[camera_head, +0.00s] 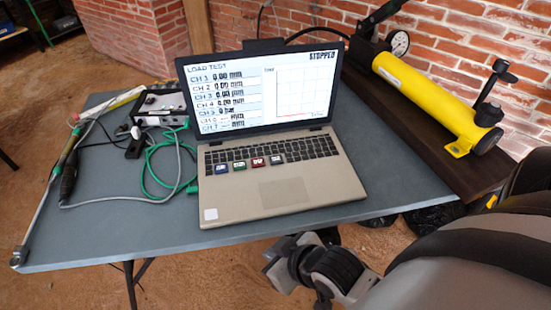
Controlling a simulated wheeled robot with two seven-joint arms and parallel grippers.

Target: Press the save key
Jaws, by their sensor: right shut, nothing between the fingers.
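An open laptop (240,205) stands on the grey table. Its screen (262,92) reads "LOAD TEST" and "STOPPED", with channel readings at left and an empty graph at right. Several coloured keys lie in a row at the front of its keyboard: a blue key (221,168), a green key (239,165), a red key (258,162) and a grey key (276,160). Their markings are too small to read, so I cannot tell which is save. My right gripper (275,262) is shut and empty, near the table's front edge, apart from the laptop. My left gripper is not in view.
A yellow hand pump (425,95) with a gauge (398,43) lies on a dark board (395,135) at right. A small box (160,105), green and grey cables (150,170) and a rod lie at left. A brick wall (470,40) stands behind.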

